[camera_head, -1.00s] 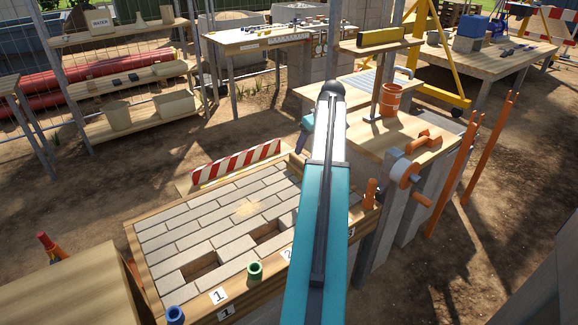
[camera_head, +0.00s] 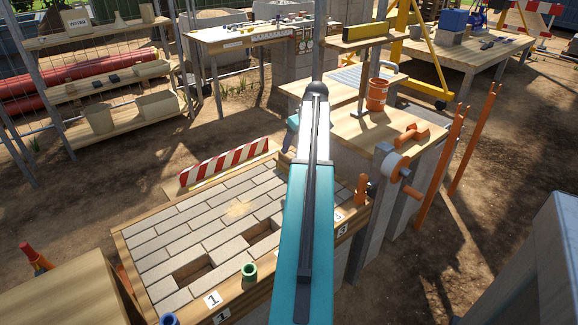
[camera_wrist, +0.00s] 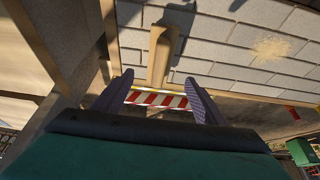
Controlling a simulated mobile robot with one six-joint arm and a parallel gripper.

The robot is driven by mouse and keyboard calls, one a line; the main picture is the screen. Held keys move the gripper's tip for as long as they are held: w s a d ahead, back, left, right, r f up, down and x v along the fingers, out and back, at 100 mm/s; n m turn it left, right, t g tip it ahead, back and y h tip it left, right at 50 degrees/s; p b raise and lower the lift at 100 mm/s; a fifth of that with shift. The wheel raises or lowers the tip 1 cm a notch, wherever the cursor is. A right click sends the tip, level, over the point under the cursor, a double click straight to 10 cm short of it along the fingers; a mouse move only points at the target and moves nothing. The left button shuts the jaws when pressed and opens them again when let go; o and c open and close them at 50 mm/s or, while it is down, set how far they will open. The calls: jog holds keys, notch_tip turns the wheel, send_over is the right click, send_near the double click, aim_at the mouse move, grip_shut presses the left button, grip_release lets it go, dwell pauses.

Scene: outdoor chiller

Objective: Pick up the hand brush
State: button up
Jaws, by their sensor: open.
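My gripper (camera_wrist: 157,100) is open in the wrist view, its two dark fingers apart with nothing held between them. A tan wooden piece (camera_wrist: 161,55), which looks like the hand brush, lies at the edge of the grey pavers just beyond the fingertips, roughly in line with the gap. Its lower end is near the striped barrier; bristles cannot be made out. In the head view my teal arm covers this area, so the brush cannot be made out clearly there.
A wood-framed paver bed (camera_head: 135,262) has two open slots and a sandy patch. A red-and-white striped barrier (camera_head: 225,160) stands along its back edge. A wooden bench (camera_head: 350,130) with an orange bucket (camera_head: 377,95) stands right of my arm.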

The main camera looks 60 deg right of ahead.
aim_at(291, 156)
jog(key=shift+x, duration=2.8)
jog(key=shift+s, duration=0.1)
jog(key=shift+x, duration=2.65)
jog(key=shift+s, duration=0.15)
jog(key=shift+f, duration=0.3)
jog(key=shift+c, duration=0.2)
jog(key=c, duration=1.3)
jog(key=shift+o, duration=0.2)
jog(key=shift+r, duration=0.15)
